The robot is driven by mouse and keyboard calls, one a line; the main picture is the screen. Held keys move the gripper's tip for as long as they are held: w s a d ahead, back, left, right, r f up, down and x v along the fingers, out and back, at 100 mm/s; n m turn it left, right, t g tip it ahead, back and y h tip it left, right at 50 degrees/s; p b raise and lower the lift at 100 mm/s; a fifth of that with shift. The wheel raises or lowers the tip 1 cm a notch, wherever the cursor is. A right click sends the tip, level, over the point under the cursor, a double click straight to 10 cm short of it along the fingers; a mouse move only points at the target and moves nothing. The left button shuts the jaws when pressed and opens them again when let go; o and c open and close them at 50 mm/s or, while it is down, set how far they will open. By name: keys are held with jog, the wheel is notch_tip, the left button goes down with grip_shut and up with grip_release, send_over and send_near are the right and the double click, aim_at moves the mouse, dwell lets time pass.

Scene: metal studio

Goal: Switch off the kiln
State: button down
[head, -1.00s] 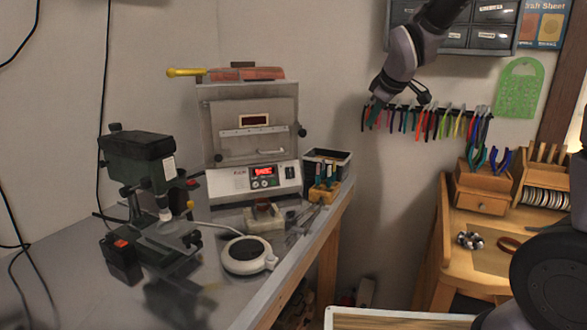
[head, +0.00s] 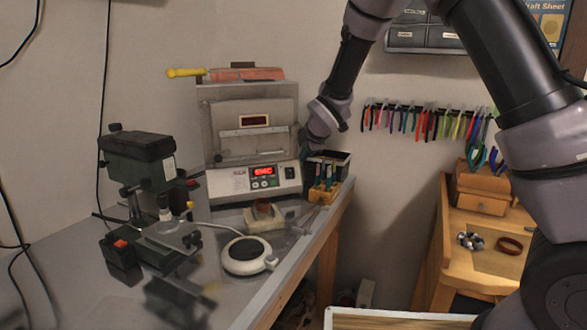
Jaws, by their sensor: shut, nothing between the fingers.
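The kiln (head: 228,140) is a grey box with a closed front door and a small window, at the back of the metal bench. Its white control panel (head: 240,183) has a lit red display (head: 263,171), two small knobs below it and a dark rocker switch (head: 290,172) at the right end. My gripper (head: 305,152) is small and dark in the head view, beside the kiln's right front edge, a little above the switch. It is shut and empty. My wrist partly hides it, and I cannot tell whether it touches the kiln.
A black bin (head: 335,160) and a wooden tool holder (head: 324,192) stand close to the right of the kiln. A drill press (head: 138,165) is at left. A round white device (head: 248,255) and a small block (head: 264,216) sit in front. Pliers hang on the wall behind.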

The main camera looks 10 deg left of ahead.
jog(key=shift+f, duration=0.1)
send_near(291, 170)
notch_tip(291, 170, down, 3)
jog(key=w+f, duration=0.1)
jog(key=w+a, duration=0.1)
jog(key=w, duration=0.1)
jog(key=shift+a+f, duration=0.2)
jog(key=shift+f, duration=0.2)
jog(key=shift+w+a+f, duration=0.1)
jog(key=shift+w+a, duration=0.1)
jog(key=shift+w, duration=0.2)
jog(key=shift+w+a, duration=0.2)
jog(key=shift+w, duration=0.15)
jog(key=shift+r, duration=0.85)
